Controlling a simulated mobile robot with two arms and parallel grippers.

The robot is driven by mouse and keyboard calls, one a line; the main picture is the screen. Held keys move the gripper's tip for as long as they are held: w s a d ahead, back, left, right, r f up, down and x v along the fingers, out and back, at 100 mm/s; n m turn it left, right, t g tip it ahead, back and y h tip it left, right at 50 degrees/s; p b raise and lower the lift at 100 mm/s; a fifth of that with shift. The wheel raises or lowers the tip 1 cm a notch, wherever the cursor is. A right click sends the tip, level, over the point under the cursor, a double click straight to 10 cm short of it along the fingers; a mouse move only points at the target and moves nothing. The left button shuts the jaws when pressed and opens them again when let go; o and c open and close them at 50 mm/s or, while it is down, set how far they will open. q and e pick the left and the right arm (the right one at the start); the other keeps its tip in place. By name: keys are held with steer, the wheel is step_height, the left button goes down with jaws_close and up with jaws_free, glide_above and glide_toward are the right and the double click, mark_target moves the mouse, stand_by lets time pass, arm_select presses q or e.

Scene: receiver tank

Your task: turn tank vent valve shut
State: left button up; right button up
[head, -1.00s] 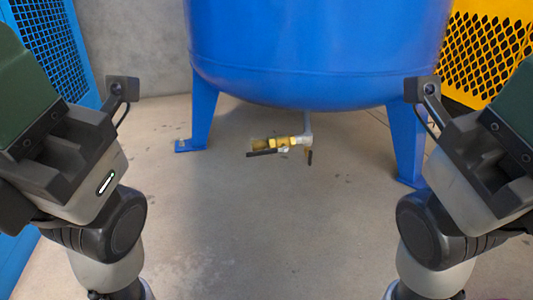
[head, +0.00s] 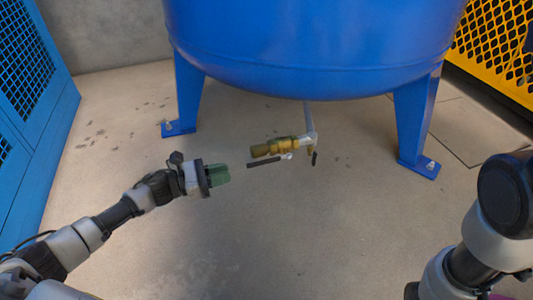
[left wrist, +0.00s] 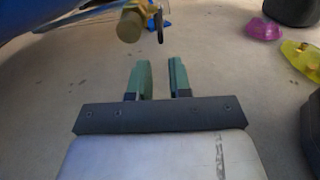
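The brass vent valve (head: 275,147) hangs on a grey pipe under the blue tank (head: 310,50). Its dark lever handle (head: 265,161) shows just below the brass body, roughly along it. A second small dark piece (head: 314,158) hangs at the pipe end. My left gripper (head: 226,173), with green fingers, is left of the handle and apart from it. In the left wrist view the fingers (left wrist: 160,72) are open with nothing between them. The valve end (left wrist: 130,24) and dark handle (left wrist: 159,25) lie beyond them. My right gripper is out of view; only its arm shows.
Blue tank legs (head: 187,95) (head: 415,125) stand either side of the valve. A blue mesh cabinet (head: 30,110) is at left, a yellow mesh guard (head: 500,50) at right. Purple (left wrist: 262,29) and yellow (left wrist: 301,58) objects lie on the floor. Floor around the valve is clear.

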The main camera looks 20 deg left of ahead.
mark_target(259, 165)
arm_select(q)
steer(key=b+x, duration=0.4)
steer(key=x, duration=0.6)
steer(key=shift+w+d, duration=0.1)
steer(key=shift+d, duration=0.1)
steer(key=shift+c, duration=0.3)
jaws_close()
steer(key=shift+r, duration=0.1)
